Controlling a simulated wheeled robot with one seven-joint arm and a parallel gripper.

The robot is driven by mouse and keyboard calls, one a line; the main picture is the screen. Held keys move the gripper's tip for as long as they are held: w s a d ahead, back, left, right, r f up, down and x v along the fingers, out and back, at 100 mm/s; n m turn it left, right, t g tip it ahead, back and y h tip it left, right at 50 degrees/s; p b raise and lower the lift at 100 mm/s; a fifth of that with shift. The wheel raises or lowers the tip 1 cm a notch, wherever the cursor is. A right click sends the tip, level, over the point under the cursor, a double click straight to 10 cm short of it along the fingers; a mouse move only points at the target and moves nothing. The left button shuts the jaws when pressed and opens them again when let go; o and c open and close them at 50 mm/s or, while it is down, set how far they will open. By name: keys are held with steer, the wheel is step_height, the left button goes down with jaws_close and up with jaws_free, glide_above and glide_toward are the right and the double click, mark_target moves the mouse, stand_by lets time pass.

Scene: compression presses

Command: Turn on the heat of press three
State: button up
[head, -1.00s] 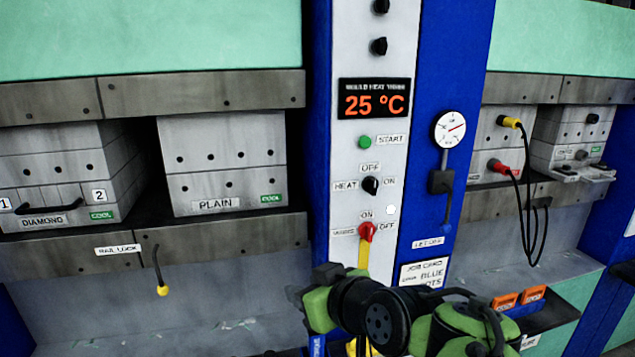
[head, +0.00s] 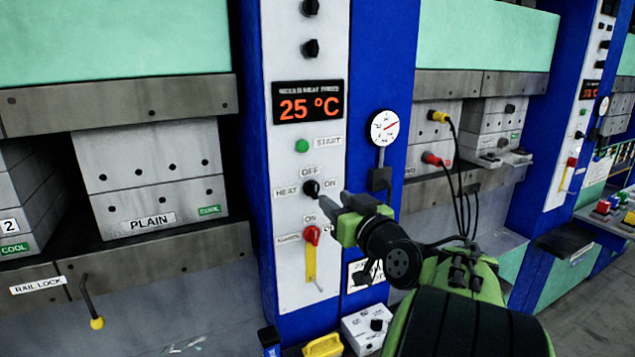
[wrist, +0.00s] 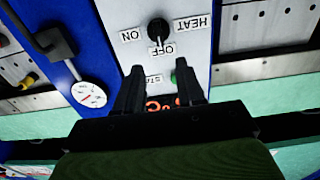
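The black heat knob (head: 311,188) is on the white control panel (head: 275,165), with HEAT at its left, OFF above and ON at its right. In the wrist view, upside down, the knob (wrist: 159,30) has its white mark toward OFF. The panel's display (head: 308,102) reads 25 °C; its small heading is too blurred to read surely. My gripper (head: 344,213) is just right of and below the knob in the head view. In the wrist view its two fingers (wrist: 160,68) are apart with nothing between them, short of the knob.
A green START button (head: 302,146) is above the knob. A red switch (head: 311,236) with a yellow strip is below it. A gauge (head: 384,127) and grey lever (head: 380,179) are on the blue column at right. The PLAIN mould (head: 150,180) is at left.

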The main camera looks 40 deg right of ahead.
mark_target(316, 185)
steer(key=p+x, duration=0.1)
steer(key=x, duration=0.7)
steer(key=shift+w+p, duration=0.15)
steer(key=shift+p, duration=0.2)
jaws_close()
